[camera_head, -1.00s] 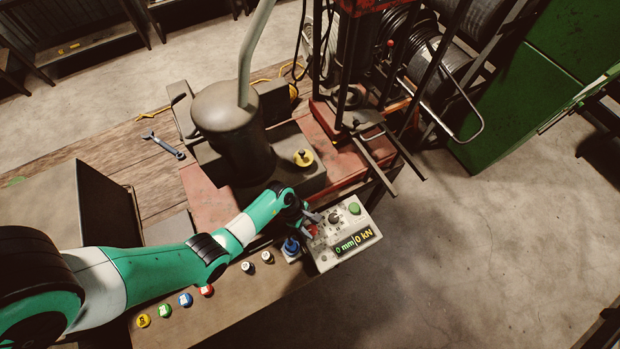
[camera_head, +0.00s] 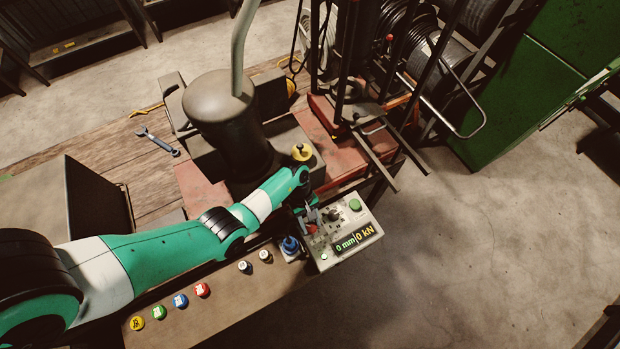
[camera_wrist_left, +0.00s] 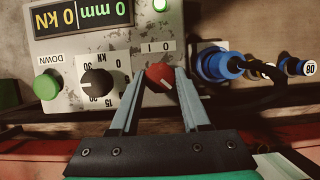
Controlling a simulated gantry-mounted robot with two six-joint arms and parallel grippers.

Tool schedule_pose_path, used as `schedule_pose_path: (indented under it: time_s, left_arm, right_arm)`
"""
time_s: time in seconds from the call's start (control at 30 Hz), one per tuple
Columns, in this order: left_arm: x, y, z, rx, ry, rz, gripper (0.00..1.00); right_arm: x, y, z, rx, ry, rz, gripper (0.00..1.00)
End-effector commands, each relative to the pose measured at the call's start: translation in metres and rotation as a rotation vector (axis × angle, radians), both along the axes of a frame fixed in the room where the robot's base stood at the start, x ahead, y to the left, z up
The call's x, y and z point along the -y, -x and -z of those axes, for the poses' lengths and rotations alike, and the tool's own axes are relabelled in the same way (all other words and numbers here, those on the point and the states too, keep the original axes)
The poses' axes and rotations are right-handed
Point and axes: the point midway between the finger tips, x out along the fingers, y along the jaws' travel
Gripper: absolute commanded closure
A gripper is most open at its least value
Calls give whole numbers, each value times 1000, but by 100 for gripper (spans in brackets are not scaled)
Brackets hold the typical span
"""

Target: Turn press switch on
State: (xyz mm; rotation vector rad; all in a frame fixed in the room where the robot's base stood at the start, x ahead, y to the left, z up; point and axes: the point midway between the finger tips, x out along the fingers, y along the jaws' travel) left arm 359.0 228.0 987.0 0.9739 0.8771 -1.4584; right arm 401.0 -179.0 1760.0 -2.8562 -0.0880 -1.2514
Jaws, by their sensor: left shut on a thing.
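The grey press control box (camera_head: 326,262) stands at the right end of the workbench, with a lit display (camera_head: 354,241) reading 0 mm and 0 kN. In the left wrist view the red rotary press switch (camera_wrist_left: 160,77) sits on the box beside the 0 and I marks, with a small white line on it. My left gripper (camera_wrist_left: 158,76) has its two fingers on either side of the red knob and is shut on it. In the head view this gripper (camera_head: 311,218) is over the box's left part, and the knob is partly hidden. My right gripper is not in view.
A black dial (camera_wrist_left: 97,83) and a green DOWN button (camera_wrist_left: 47,85) share the panel. A blue connector (camera_head: 290,245) is close beside the box. Several coloured caps (camera_head: 202,290) line the bench front. The dark press cylinder (camera_head: 222,110) rises behind my arm.

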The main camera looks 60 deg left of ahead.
Motion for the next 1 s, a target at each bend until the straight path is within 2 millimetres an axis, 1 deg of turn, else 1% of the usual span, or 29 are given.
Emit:
schedule_pose_path:
  time_s: [0.47, 0.5, 0.63, 0.67, 1.0]
  left_arm:
    - [0, 0, 1, 0, -2, 18, 100]
    - [0, 0, 1, 0, -2, 18, 52]
    - [0, 0, 1, 0, -2, 17, 28]
    - [0, 0, 1, 0, -2, 17, 24]
    - [0, 0, 0, -1, -1, 17, 24]
  right_arm:
    - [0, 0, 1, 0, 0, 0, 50]
    - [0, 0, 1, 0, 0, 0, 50]
    - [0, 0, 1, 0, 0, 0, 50]
    - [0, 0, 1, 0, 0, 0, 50]
    - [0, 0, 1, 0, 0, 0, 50]
